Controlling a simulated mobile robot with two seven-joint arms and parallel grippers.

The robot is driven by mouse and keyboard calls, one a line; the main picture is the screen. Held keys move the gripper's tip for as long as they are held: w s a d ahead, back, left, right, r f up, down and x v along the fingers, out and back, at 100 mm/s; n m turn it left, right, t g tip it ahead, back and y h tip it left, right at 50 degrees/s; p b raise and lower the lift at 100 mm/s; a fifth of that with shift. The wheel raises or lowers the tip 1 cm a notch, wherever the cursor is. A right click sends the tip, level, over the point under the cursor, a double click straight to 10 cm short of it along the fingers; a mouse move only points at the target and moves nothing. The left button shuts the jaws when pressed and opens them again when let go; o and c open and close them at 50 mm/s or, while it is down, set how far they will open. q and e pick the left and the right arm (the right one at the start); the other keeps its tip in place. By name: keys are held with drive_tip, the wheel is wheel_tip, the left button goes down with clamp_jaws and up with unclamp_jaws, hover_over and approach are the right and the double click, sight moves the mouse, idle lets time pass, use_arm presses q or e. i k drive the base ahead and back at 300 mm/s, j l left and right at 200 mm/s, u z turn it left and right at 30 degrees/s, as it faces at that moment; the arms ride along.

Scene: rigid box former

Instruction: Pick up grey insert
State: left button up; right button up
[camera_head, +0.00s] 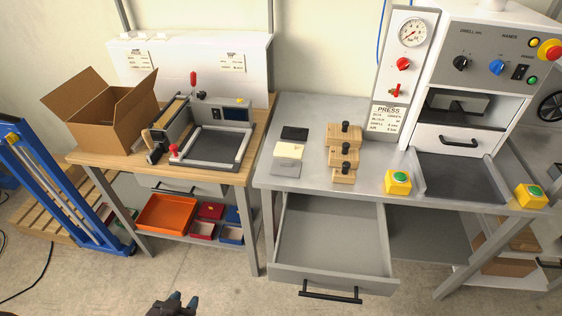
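Thin flat pieces lie in a small group on the left part of the grey metal bench (310,112). A black piece (295,133) is at the back, a cream piece (290,150) is in the middle and a grey piece (286,167), which looks like the grey insert, is at the front. The cream piece seems to border or overlap the grey one; I cannot tell which. My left gripper (183,300) shows only as dark tips at the bottom edge, far below and left of the pieces. Its opening is unclear. My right gripper is out of view.
Wooden blocks with black knobs (343,155) stand right of the pieces. A drawer (330,240) hangs open below the bench front. The press (460,110) and yellow-based green buttons (398,182) are to the right. A wooden table with an open carton (100,115) is left.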

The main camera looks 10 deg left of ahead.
sight(279, 167)
drive_tip(key=j, duration=0.9)
drive_tip(key=i+j, duration=0.15)
drive_tip(key=j, duration=0.25)
drive_tip(key=i+j+z, duration=0.1)
drive_tip(key=j, duration=0.3)
drive_tip(key=i+j, duration=0.65)
